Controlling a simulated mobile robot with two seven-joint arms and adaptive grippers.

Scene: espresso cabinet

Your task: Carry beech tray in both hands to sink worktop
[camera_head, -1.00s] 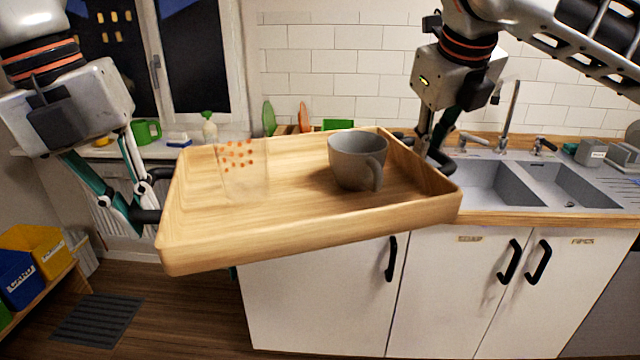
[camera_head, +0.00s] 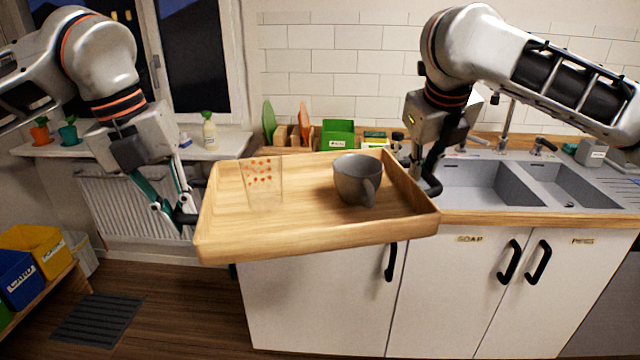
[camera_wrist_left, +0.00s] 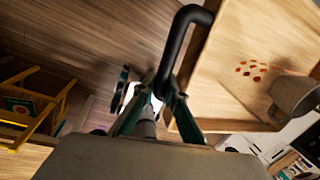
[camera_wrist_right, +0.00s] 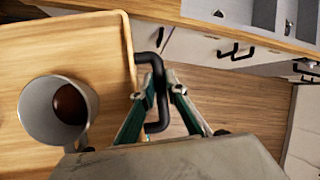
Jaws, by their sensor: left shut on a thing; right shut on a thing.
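The beech tray (camera_head: 310,233) hangs in the air in front of the worktop, its front left corner lower in the picture than the right. A grey mug (camera_head: 352,181) stands upright at its right; the right wrist view shows brown contents in the mug (camera_wrist_right: 55,120). A clear glass with orange dots (camera_head: 262,185) stands at its left. My left gripper (camera_head: 186,214) is shut on the black handle (camera_wrist_left: 184,38) at the tray's left end. My right gripper (camera_head: 426,182) is shut on the black handle (camera_wrist_right: 156,108) at the right end.
The sink (camera_head: 485,185) is set in the worktop at right, with a tap (camera_head: 508,122) behind. A green box (camera_head: 338,133), boards and small items line the worktop's back behind the tray. Coloured bins (camera_head: 38,250) sit lower left.

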